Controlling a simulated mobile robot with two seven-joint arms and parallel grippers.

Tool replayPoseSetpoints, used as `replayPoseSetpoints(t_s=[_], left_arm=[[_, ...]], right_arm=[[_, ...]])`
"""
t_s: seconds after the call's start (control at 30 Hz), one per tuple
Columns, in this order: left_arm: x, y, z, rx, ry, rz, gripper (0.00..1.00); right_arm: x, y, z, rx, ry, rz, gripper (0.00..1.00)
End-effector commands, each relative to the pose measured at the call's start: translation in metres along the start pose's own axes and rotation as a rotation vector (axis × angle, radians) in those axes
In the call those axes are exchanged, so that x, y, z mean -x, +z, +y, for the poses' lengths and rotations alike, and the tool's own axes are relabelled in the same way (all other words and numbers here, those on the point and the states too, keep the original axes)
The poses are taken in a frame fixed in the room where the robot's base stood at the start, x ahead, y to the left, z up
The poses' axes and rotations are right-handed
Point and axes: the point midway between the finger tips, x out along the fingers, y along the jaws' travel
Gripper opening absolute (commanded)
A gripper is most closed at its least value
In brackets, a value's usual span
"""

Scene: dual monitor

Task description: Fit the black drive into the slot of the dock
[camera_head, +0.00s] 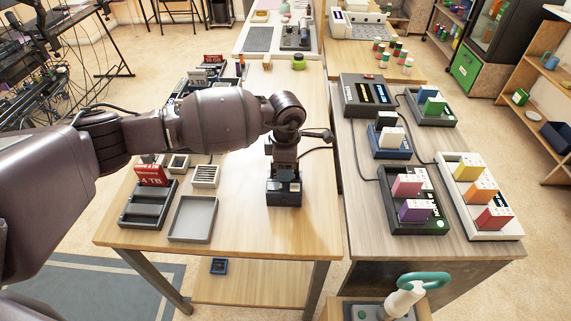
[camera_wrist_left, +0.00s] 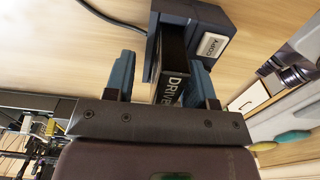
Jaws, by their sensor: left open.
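The black drive (camera_wrist_left: 173,66), marked DRIVE, stands between the two blue fingers of my left gripper (camera_wrist_left: 160,62) in the left wrist view. The fingers are open, with a gap beside the drive. The drive's far end is at the slot of the dark blue dock (camera_wrist_left: 205,24), which has a white COPY button; how deep it sits I cannot tell. In the head view the dock (camera_head: 284,198) is on the wooden table, and my left gripper (camera_head: 285,172) points down right above it. The gripper mostly hides the drive there. My right gripper is not in view.
A grey tray (camera_head: 192,218) and a dark two-bay rack (camera_head: 147,205) with a red 4 TB box (camera_head: 151,174) stand left of the dock. Docks with coloured drives (camera_head: 416,200) fill the right table. Bare wood (camera_head: 270,240) lies in front.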

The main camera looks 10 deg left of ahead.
Motion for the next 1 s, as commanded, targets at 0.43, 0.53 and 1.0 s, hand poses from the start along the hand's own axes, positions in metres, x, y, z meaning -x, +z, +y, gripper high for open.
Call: replayPoseSetpoints(t_s=[0.43, 0.53, 1.0], left_arm=[[0.059, 0.000, 0.001, -0.002, 0.006, -0.002, 0.51], [0.076, 0.000, 0.001, 0.000, 0.005, -0.001, 0.51], [0.109, 0.000, 0.000, 0.000, 0.001, 0.000, 0.51]], right_arm=[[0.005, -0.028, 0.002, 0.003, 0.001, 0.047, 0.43], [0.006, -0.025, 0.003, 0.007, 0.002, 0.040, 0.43], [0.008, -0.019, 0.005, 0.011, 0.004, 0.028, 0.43]])
